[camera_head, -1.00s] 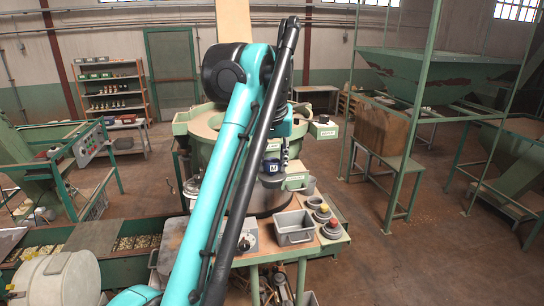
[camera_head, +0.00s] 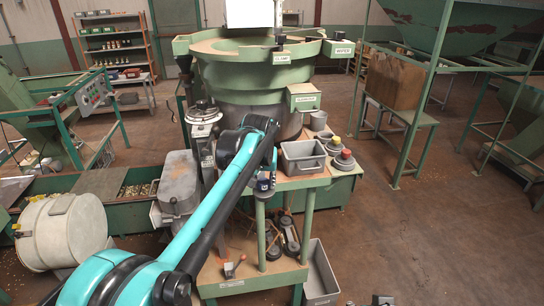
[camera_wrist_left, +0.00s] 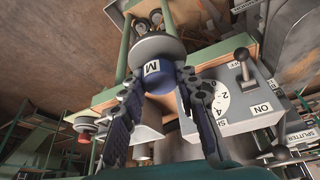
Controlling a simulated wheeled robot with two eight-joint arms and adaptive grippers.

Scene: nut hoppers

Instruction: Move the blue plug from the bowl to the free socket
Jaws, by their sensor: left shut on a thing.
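The blue plug (camera_wrist_left: 158,82) has a blue body with a white "M" label and a grey round flange beyond it. In the left wrist view my left gripper (camera_wrist_left: 163,92) is shut on its blue part. In the head view my left gripper (camera_head: 265,184) is low, in front of the front edge of the bench (camera_head: 290,182); the plug is too small there to make out clearly. The big green bowl (camera_head: 250,50) stands behind the arm. I cannot make out a free socket. My right gripper is not in view.
A grey control box with a dial (camera_wrist_left: 236,97) and lever shows in the wrist view. The floor on the right is open.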

